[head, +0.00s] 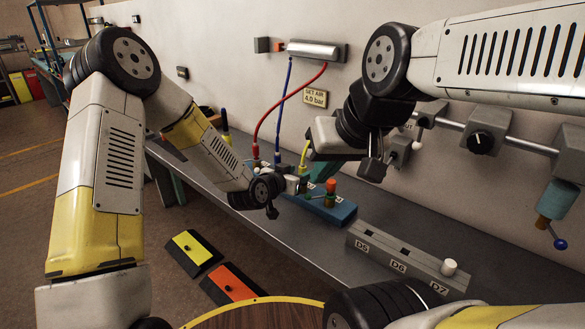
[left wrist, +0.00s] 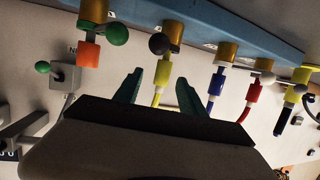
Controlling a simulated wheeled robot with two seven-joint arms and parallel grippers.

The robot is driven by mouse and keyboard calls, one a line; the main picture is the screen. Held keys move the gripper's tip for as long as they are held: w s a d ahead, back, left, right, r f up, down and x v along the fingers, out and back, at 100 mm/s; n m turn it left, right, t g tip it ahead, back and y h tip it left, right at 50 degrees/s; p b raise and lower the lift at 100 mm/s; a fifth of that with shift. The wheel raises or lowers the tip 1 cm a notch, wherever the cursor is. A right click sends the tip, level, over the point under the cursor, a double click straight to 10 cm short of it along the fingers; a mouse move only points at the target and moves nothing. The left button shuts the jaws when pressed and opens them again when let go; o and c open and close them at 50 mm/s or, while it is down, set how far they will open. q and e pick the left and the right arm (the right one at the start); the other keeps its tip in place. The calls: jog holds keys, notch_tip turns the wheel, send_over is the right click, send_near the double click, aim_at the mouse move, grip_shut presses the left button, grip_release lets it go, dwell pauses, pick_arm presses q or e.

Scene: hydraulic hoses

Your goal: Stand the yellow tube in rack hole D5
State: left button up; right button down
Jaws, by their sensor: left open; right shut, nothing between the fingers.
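The yellow tube (head: 305,152) stands up at the blue manifold block (head: 335,213), partly hidden by my arms. In the left wrist view the yellow tube (left wrist: 164,72) hangs from a brass fitting with a dark ball handle, seen between my left gripper's (left wrist: 160,93) two spread green fingers. Those fingers are open; whether they touch the tube cannot be told. The grey rack (head: 405,262) lies to the right, labelled D5, D6 and D7. The hole by D5 looks dark and empty. My right gripper (head: 371,168) is shut and empty above the manifold.
A red hose (head: 284,99) and a blue hose (head: 287,90) run up to a wall fitting. A white plug (head: 449,267) stands in the rack by D7. In the left wrist view the blue tube (left wrist: 217,82) is close beside my fingers. The bench right of the rack is clear.

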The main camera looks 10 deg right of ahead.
pick_arm(q)
jog(key=x, duration=0.6)
jog(key=shift+w+d, duration=0.1)
jog(key=shift+w, duration=0.35)
grip_shut()
